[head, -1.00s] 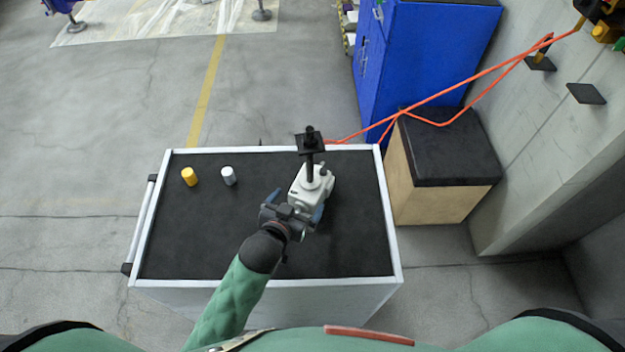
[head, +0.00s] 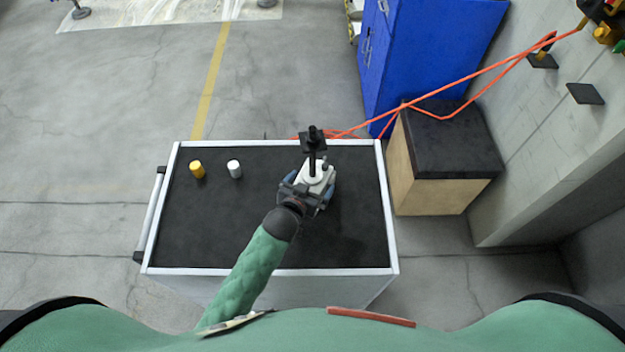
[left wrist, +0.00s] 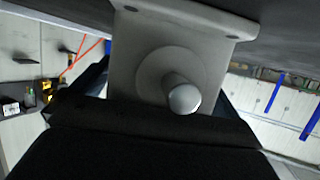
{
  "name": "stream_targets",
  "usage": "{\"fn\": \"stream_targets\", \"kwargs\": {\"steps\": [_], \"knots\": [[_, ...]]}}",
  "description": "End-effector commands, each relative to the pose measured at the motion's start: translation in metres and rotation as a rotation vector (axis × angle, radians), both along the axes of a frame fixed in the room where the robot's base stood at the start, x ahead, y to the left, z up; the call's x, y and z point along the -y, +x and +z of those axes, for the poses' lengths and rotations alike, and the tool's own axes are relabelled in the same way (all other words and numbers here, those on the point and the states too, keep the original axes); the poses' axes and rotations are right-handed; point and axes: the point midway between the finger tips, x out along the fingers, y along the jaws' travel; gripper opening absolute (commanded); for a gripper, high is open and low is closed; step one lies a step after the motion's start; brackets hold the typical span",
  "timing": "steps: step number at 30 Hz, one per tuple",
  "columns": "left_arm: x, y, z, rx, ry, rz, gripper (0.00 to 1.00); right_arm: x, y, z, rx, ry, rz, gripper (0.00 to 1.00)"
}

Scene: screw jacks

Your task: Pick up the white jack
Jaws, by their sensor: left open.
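The white jack (head: 316,181) stands on the black top of the cart, right of its middle, with a black screw and a flat black plate on top. In the left wrist view the white jack's body (left wrist: 150,62) fills the upper middle, with a round grey knob facing the camera. My left gripper (head: 308,188) is open at the jack, its blue-grey fingers on either side of the white body. Whether the fingers touch the jack cannot be told. My right gripper is not in view.
The rest of the top is clear. A blue cabinet (head: 420,60) and a wooden box with a black top (head: 447,150) stand beyond the cart's right side.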

Motion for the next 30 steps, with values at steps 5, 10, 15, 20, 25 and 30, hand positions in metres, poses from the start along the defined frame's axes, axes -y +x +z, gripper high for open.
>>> {"fn": "stream_targets", "kwargs": {"steps": [5,10,15,20,25,30], "knots": [[0.0,0.0,0.0,0.0,0.0,0.0,0.8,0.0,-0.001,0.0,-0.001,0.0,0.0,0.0],[0.0,0.0,0.0,0.0,0.0,0.0,0.47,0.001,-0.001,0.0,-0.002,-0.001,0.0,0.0],[0.0,0.0,0.0,0.0,0.0,0.0,0.14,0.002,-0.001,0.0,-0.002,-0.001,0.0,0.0],[0.001,0.002,0.006,0.01,-0.005,-0.001,0.06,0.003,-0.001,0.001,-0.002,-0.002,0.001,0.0],[0.001,0.002,0.006,0.009,-0.004,-0.001,0.06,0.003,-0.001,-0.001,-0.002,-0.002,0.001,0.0],[0.001,0.002,0.013,0.011,-0.005,0.0,0.06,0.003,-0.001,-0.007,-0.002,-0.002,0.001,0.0]]}}
